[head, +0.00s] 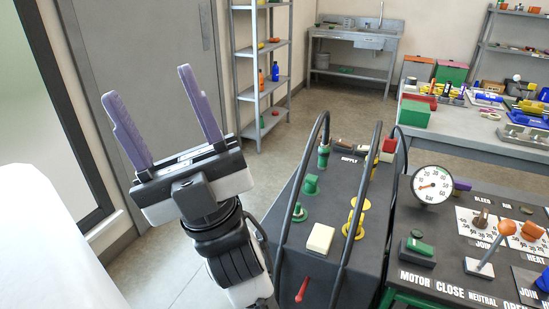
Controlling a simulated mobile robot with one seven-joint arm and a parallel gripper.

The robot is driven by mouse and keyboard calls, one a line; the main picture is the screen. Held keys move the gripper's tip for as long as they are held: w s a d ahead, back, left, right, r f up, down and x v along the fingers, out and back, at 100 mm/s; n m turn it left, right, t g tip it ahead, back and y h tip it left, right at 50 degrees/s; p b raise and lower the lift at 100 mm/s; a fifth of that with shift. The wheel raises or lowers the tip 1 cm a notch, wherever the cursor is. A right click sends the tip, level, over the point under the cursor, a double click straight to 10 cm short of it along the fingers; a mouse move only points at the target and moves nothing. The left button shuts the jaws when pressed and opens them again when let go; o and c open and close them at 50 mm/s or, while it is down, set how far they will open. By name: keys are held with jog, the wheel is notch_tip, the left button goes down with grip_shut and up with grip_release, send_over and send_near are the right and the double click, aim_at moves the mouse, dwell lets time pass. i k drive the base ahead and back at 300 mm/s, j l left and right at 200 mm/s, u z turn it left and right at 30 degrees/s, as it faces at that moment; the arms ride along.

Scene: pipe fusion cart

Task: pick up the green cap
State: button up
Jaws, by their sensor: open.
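My gripper (147,84) is raised at the left, pointing up. Its two purple fingers are wide apart with nothing between them. A green cap-like piece (311,184) stands on the dark top of the cart (275,240), to the right of and lower than my gripper in the picture. A second green piece (299,213), round with a pale top, sits nearer to me on the same top. A green fitting (324,157) is at the end of a black hose farther back. I cannot tell for certain which green piece is the cap. My gripper touches none of them.
Black hoses (376,165) arch over the cart top. Yellow fittings (354,222), a cream block (320,238) and a red lever (302,289) stand there too. A pressure gauge (432,185) and control panel are at right. Shelves, a sink and a crowded table stand behind.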

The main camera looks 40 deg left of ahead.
aim_at(311, 180)
jog(key=l+u, duration=0.1)
jog(key=u, duration=0.8)
jog(key=i, duration=0.95)
